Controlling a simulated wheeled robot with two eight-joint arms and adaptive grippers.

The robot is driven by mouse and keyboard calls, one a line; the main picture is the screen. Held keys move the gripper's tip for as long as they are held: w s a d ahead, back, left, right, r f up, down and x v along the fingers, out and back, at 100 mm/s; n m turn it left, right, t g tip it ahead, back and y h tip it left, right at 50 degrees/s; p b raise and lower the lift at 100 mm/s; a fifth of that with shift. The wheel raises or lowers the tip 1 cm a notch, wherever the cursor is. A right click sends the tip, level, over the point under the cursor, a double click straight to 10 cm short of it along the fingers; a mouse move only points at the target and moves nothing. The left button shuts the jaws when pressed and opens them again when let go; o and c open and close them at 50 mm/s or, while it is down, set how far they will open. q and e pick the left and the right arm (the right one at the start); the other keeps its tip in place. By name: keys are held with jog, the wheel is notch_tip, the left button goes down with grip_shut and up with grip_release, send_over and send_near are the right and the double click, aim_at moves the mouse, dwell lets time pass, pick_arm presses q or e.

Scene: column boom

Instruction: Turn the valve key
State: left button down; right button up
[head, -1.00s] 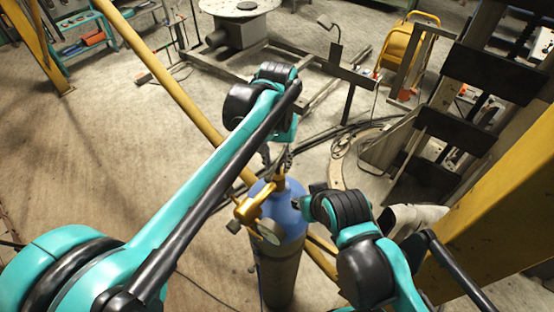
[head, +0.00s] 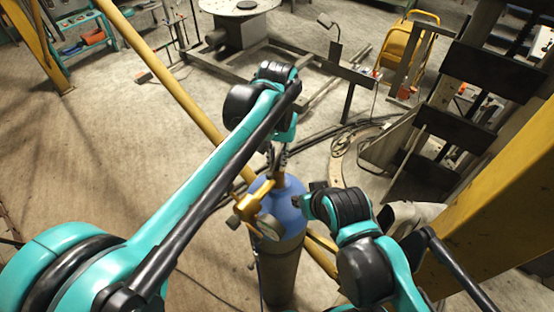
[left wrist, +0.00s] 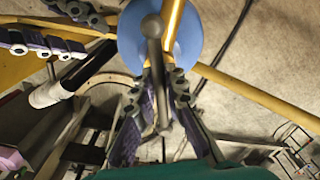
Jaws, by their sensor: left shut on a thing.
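A blue-topped gas cylinder (head: 286,212) stands upright below my arms, with a brass valve and regulator (head: 250,205) and a round gauge (head: 269,228) on its left side. My left gripper (head: 277,160) is right above the valve; its arm hides part of it. In the left wrist view, its fingers (left wrist: 163,98) are shut on the grey valve key (left wrist: 154,52), whose rounded end lies over the brass valve (left wrist: 175,14) and the blue cylinder top (left wrist: 190,38). My right gripper (head: 301,205) is beside the cylinder's right shoulder; in the left wrist view its fingers look apart and empty.
A yellow pole (head: 190,105) slants behind my left arm to the cylinder. A yellow beam (head: 490,225) and dark steel racks (head: 465,120) crowd the right. Black cables (head: 330,135) lie on the floor behind. Open floor (head: 110,170) lies to the left.

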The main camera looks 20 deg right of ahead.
aim_at(277, 157)
dwell(0.8)
pick_arm(q)
jog(key=c, duration=1.6)
grip_release()
jog(key=shift+o, duration=0.2)
notch_tip(277, 157, up, 12)
